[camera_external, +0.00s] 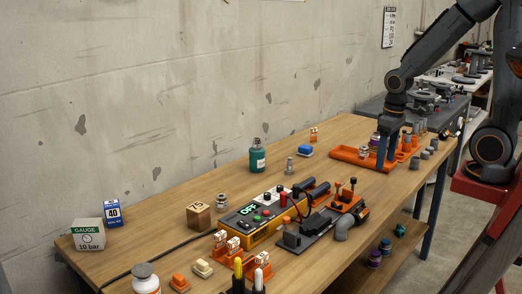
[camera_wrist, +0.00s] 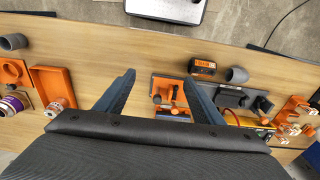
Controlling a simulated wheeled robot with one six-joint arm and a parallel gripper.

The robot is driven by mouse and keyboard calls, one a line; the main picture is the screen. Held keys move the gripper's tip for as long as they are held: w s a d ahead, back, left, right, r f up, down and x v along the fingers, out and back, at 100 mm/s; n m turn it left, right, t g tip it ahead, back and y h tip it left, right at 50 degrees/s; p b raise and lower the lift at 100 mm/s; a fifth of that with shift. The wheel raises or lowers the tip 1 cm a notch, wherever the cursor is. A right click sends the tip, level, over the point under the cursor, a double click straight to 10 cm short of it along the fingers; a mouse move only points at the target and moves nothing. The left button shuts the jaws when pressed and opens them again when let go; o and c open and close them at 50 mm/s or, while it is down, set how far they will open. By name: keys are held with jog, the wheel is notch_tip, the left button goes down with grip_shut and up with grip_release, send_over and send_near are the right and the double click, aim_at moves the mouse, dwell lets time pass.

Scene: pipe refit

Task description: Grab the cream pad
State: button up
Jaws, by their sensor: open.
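The cream pad (camera_external: 203,268) is a small pale block lying on the wooden table at the near end in the external view, just right of an orange pad (camera_external: 180,283). I cannot make out the cream pad in the wrist view. My gripper (camera_external: 386,160) is far from it, over the far end of the table by the orange tray. In the wrist view my gripper (camera_wrist: 160,76) has its two dark fingers spread apart, with bare wood and an orange fixture showing between them and nothing held.
The yellow control box (camera_external: 262,222) and a fixture with orange clamps (camera_external: 345,197) stand between my gripper and the cream pad. Orange-and-white pieces (camera_external: 228,245) and yellow- and white-tipped tools (camera_external: 238,270) stand close to the pad. A wooden block (camera_external: 199,217) sits behind it.

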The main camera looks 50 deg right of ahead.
jog(key=w+a+r+m+y+b, duration=0.15)
jog(key=w+a+m, duration=0.35)
jog(key=w+a, duration=0.75)
jog(key=m+g+y+b, duration=0.25)
jog(key=m+y, duration=0.25)
jog(key=m, duration=0.6)
send_over(202, 261)
jog(key=d, duration=0.3)
jog(key=f, duration=0.1)
jog(key=shift+t, duration=0.35)
jog(key=shift+a+f+p, duration=0.25)
jog(key=shift+a+f, duration=0.3)
jog(key=shift+f, duration=2.25)
jog(key=shift+a+f+p, duration=0.25)
jog(key=shift+a+f, duration=0.25)
jog(key=shift+f, duration=2.3)
jog(key=shift+a+f+p, duration=0.25)
jog(key=shift+a+f, duration=0.3)
jog(key=shift+f, duration=2.25)
